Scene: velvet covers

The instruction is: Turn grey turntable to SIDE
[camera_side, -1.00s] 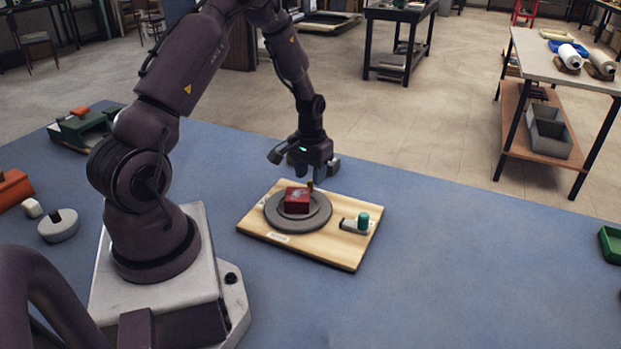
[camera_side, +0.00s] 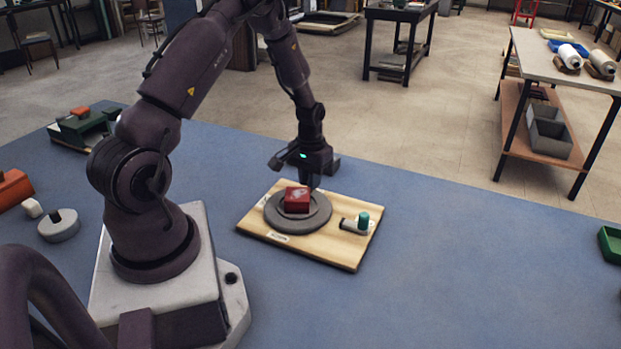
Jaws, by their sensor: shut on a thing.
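The grey turntable (camera_side: 285,222) is a round disc on a pale wooden board (camera_side: 345,255). A red block (camera_side: 297,201) with a light mark on top sits on the disc. My gripper (camera_side: 314,184) points down at the far right side of the disc, just behind the red block. It is shut on a small peg at the turntable's rim, which the fingers now hide. Pale labels lie on the board, one at its front edge (camera_side: 275,238); their words are too small to read.
A green tray (camera_side: 610,243) is at the far right. A grey disc with a dark knob (camera_side: 59,225), a red block (camera_side: 14,188) and a green box (camera_side: 84,128) are at left.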

